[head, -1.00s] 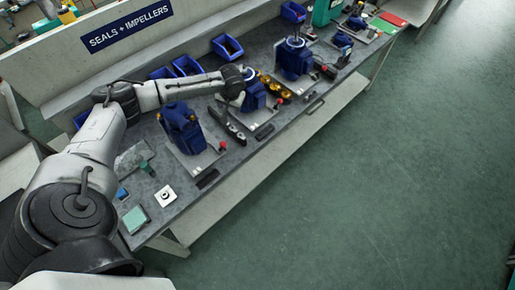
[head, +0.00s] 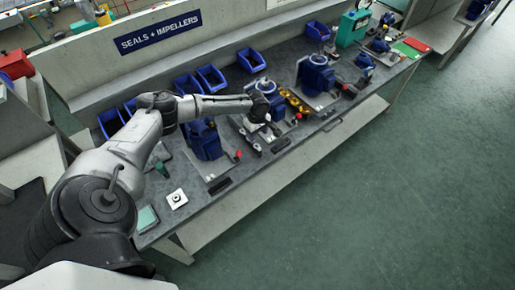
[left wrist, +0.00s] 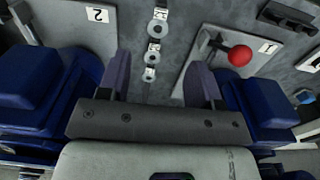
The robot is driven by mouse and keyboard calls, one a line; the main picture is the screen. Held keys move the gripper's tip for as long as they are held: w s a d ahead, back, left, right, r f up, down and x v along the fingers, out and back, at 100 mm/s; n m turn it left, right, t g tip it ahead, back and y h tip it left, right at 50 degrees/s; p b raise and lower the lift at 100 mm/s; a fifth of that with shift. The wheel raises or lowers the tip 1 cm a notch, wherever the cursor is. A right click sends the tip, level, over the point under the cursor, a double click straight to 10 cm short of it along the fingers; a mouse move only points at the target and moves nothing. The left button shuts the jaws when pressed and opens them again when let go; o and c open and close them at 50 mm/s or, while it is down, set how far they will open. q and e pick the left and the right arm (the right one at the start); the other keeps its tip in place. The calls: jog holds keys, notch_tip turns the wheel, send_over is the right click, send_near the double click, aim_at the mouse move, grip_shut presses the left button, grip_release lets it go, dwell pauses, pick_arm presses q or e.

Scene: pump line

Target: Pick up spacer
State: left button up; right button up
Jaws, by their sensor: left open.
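My left gripper (left wrist: 160,65) is open and empty in the left wrist view, with its two dark fingers apart over the bench. Several small metal pieces with round holes, which look like spacers (left wrist: 153,52), lie in a row between and beyond the fingers. The nearest one (left wrist: 148,74) shows between the fingers, apart from both. I cannot tell its exact height below them. In the head view my left gripper (head: 267,116) is above the bench by the middle blue pump, and the small pieces are too small to tell apart. My right gripper is not in view.
Blue pump bodies flank the gripper, one at the left (left wrist: 45,85) and one at the right (left wrist: 255,105). A red knob (left wrist: 240,55) stands on the plate marked 1. Blue bins (head: 211,77) line the back of the bench (head: 225,196). The green floor in front is clear.

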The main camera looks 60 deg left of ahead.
aim_at(257, 147)
pick_arm(q)
jog(key=shift+w+f+b, duration=0.1)
jog(key=shift+f+b, duration=0.9)
jog(key=shift+f, duration=2.95)
jog(key=shift+f, duration=0.25)
jog(key=c, duration=0.9)
jog(key=shift+c, duration=0.2)
